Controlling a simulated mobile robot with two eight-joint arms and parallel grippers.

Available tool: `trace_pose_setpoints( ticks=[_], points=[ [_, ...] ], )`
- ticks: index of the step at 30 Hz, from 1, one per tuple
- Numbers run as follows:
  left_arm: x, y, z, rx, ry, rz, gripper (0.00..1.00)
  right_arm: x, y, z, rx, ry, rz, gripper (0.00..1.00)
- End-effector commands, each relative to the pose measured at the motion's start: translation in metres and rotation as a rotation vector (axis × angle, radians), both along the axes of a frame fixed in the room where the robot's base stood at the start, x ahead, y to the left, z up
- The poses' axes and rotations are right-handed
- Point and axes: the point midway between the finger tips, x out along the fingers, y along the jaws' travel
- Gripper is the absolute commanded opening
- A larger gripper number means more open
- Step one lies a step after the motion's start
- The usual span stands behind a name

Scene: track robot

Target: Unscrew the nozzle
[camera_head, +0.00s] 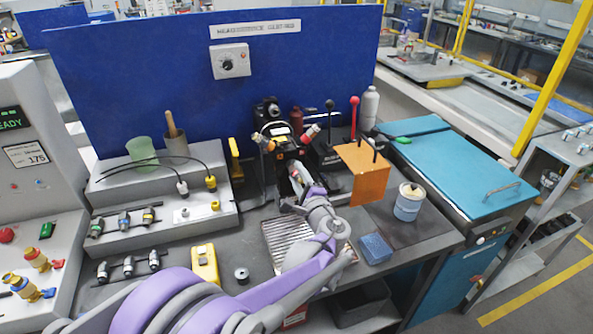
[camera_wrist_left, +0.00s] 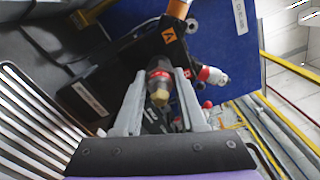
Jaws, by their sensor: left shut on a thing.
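The nozzle (camera_wrist_left: 160,92), with a dark body, a reddish band and a brass-coloured tip, sits between the two grey fingers of my left gripper (camera_wrist_left: 160,76) in the left wrist view. The fingers are shut on it from both sides. In the head view my left gripper (camera_head: 296,176) reaches up to the front of a black machine (camera_head: 270,125) on the bench, and the nozzle is too small and covered to make out there. The machine has orange and red-and-white fittings on its sides. My right gripper is not in view.
An orange plate (camera_head: 364,175) stands right of my gripper. A slatted grey tray (camera_head: 280,240) lies under my arm. A blue panel (camera_head: 150,80) closes off the back.

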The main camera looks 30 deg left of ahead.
Motion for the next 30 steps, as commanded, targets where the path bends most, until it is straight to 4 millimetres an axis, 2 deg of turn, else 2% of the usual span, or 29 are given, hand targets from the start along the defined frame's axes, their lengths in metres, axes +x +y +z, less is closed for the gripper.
trace_pose_setpoints(
  ticks=[6,16,21,30],
  points=[
    [0.000,0.000,0.003,-0.225,-0.263,0.000,0.00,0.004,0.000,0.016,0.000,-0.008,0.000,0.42],
    [0.000,0.000,0.003,-0.515,-0.603,-0.001,0.00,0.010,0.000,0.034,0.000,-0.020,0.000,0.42],
    [0.000,0.000,0.001,-0.584,-0.683,-0.001,0.00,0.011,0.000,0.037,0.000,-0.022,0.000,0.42],
    [0.000,-0.001,0.001,-0.591,-0.692,-0.001,0.00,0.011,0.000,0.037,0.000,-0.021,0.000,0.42]
  ],
)
